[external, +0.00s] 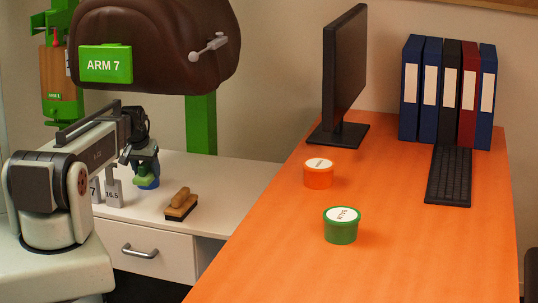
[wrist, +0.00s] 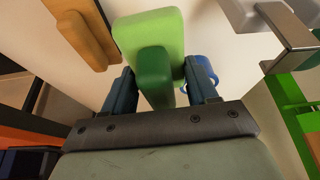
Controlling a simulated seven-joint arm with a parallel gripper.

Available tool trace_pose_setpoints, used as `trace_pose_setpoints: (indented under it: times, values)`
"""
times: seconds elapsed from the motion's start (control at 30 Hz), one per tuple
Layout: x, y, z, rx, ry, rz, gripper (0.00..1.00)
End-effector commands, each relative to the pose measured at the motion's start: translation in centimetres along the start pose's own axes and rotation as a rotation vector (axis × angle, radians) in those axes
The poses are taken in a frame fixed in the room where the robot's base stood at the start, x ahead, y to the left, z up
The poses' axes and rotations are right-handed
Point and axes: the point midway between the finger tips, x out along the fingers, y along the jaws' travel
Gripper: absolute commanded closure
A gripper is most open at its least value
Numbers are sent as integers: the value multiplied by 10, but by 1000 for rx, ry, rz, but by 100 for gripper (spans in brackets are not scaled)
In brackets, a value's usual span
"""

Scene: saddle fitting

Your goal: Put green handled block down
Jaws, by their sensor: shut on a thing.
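The green handled block has a light green base (wrist: 148,32) and a darker green handle (wrist: 154,72). In the wrist view the handle sits between the two fingers of my gripper (wrist: 161,75), which is shut on it. In the external view my gripper (external: 144,164) is low over the white cabinet top, with part of the green block (external: 143,179) showing beneath it. Whether the block touches the cabinet top cannot be told.
A blue round object (external: 152,184) is close beside the block. A wooden-handled brush (external: 181,205) lies to the right. Number-marked metal stands (external: 113,190) are left. A brown saddle (external: 155,45) hangs above on a green post. Clear white top (external: 235,180) lies to the right.

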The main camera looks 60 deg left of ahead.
Motion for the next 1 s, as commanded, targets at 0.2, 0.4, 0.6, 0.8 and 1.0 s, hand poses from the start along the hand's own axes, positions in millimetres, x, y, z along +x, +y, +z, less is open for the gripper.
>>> trace_pose_setpoints:
  times: [0.2,0.4,0.6,0.8,1.0]
  values:
    - [-32,63,14,37,3,16,74]
    - [-55,121,19,104,3,44,74]
    - [-77,178,26,179,3,75,74]
    - [-98,232,37,259,3,108,74]
    - [-120,286,52,341,3,142,74]
